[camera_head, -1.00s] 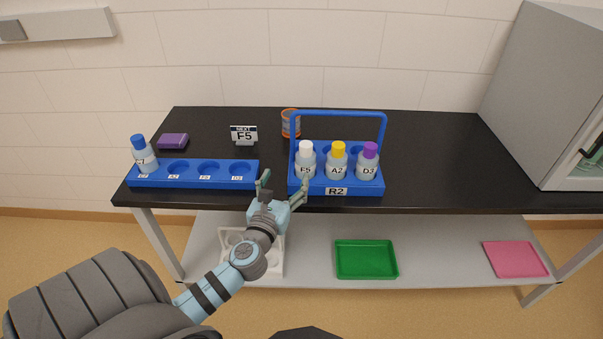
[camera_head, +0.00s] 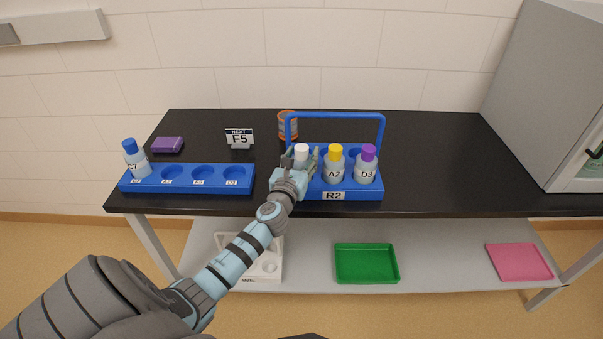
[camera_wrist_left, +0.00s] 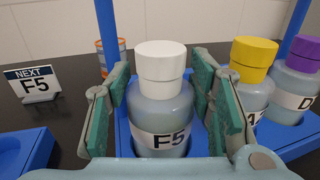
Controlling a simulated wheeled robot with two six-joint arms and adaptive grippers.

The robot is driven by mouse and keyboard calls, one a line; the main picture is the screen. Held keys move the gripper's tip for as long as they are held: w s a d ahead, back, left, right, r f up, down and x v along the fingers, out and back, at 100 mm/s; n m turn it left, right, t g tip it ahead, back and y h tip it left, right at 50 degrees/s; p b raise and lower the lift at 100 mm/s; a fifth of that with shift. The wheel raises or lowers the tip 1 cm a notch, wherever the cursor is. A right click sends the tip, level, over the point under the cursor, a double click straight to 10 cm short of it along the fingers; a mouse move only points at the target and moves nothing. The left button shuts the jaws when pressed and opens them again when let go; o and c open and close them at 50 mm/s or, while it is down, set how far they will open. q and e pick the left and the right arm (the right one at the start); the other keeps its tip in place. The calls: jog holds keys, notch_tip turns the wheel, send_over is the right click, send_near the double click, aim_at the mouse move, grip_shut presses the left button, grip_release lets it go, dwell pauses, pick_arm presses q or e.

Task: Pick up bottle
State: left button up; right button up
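The white-capped bottle labelled F5 (camera_wrist_left: 162,105) stands upright in the blue carrier R2 (camera_head: 352,195); its white cap also shows in the head view (camera_head: 302,152). My left gripper (camera_head: 302,158) is at this bottle, one finger on each side. In the left wrist view its green-padded fingers (camera_wrist_left: 160,100) are open around the bottle, with a visible gap on the left; contact on the right is hard to tell. The yellow-capped A2 bottle (camera_head: 334,165) and purple-capped D3 bottle (camera_head: 367,165) stand to its right. A sign reading F5 (camera_head: 239,138) stands behind. My right gripper is out of view.
The carrier's handle (camera_head: 335,115) arches behind the bottles. A blue rack (camera_head: 190,186) at left holds a blue-capped bottle (camera_head: 136,160). A purple block (camera_head: 167,144) and an orange-rimmed container (camera_head: 288,125) are behind. The black tabletop is clear at right (camera_head: 440,170).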

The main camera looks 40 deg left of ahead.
pick_arm(q)
grip_shut()
notch_tip(320, 180, up, 18)
jog(key=p, duration=1)
